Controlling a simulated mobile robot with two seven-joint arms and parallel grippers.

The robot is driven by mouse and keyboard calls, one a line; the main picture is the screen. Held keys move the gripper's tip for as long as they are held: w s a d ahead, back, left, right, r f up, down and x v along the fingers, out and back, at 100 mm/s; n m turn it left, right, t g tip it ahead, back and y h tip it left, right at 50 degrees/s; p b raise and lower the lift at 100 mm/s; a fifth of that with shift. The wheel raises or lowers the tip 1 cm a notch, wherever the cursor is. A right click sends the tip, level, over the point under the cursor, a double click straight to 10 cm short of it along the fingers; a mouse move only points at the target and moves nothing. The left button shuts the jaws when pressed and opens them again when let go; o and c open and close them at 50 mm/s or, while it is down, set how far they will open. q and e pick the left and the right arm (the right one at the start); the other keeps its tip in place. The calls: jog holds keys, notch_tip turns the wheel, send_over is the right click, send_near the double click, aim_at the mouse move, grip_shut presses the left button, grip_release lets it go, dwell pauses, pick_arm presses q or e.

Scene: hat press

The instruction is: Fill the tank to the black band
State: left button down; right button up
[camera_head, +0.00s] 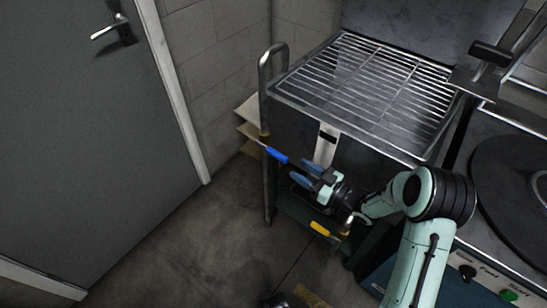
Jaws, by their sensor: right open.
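The tank appears to be the dark metal box with a wire grid top (290,110), right of centre. A pale vertical strip with a black band (327,136) is on its front; I cannot make out a water level. A blue-handled lever (270,152) sits on the upright pipe at the tank's left corner. A yellow-handled lever (325,230) is lower, near the tank's foot. My right gripper (297,169) is open and empty, its blue fingers pointing left, close to the blue handle's right end. I cannot tell if they touch. My left gripper is not in view.
A press with a round dark plate (510,180) and front knobs (467,271) stands at the right. A grey door (80,130) is on the left. Boards (250,110) lean behind the pipe. The floor (190,245) between door and tank is mostly clear.

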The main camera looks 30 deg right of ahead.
aim_at(278, 156)
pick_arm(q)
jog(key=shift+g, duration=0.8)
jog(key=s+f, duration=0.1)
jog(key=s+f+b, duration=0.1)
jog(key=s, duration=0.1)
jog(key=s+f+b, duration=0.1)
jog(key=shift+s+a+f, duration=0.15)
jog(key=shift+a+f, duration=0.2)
pick_arm(e)
jog(key=x, duration=0.9)
jog(key=shift+w+a+f, duration=0.1)
jog(key=shift+w+a, duration=0.1)
jog(key=shift+w, duration=0.15)
grip_shut()
